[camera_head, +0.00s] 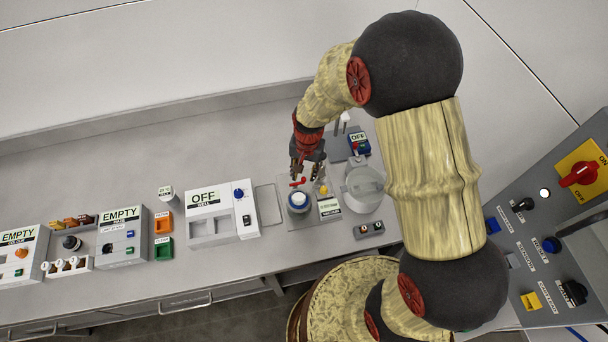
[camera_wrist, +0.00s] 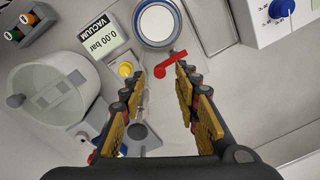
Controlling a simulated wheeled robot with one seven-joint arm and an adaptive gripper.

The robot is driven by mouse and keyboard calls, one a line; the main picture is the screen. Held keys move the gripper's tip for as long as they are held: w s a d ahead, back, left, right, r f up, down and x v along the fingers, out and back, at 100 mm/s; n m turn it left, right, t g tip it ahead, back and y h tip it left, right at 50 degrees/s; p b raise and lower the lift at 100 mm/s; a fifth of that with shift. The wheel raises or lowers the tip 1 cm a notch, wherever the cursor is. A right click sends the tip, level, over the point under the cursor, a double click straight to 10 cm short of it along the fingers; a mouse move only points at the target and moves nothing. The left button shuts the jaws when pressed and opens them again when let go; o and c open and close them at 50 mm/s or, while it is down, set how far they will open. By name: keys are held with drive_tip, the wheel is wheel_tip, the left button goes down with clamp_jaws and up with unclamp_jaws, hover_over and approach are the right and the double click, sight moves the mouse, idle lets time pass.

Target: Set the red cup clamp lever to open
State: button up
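The red clamp lever (camera_wrist: 171,63) is a small bent red handle beside a round cup (camera_wrist: 158,22) with a white top and blue ring. In the head view the lever (camera_head: 298,183) shows just above the blue-and-white cup (camera_head: 298,201). My gripper (camera_wrist: 160,78) is open, with its two yellow-padded fingers apart. The lever appears between and just beyond the fingertips; I cannot tell whether a finger touches it. In the head view my gripper (camera_head: 307,167) hangs just above the lever in the picture. Nothing is seen held.
A vacuum display (camera_wrist: 104,36) and a yellow knob (camera_wrist: 125,69) lie beside the cup. A clear round vessel (camera_head: 363,187) stands to the right of the cup. A white box marked OFF (camera_head: 222,211) stands to the left. A control panel (camera_head: 545,245) is at far right.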

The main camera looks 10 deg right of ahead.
wheel_tip(320, 180, up, 10)
drive_tip(key=shift+s+d, duration=0.15)
drive_tip(key=shift+d, duration=0.05)
idle(0.6)
drive_tip(key=s+d+r+n+t+b, duration=0.2)
drive_tip(key=s+d+r+b, duration=0.1)
drive_tip(key=s+b, duration=0.4)
drive_tip(key=s+d+r+n+t+b, duration=0.3)
drive_tip(key=s+r+b, duration=0.3)
drive_tip(key=s, duration=0.5)
drive_tip(key=shift+s+d+r+n+h+b, duration=0.15)
drive_tip(key=shift+s+r+n+h+b, duration=0.2)
drive_tip(key=shift+b, duration=0.1)
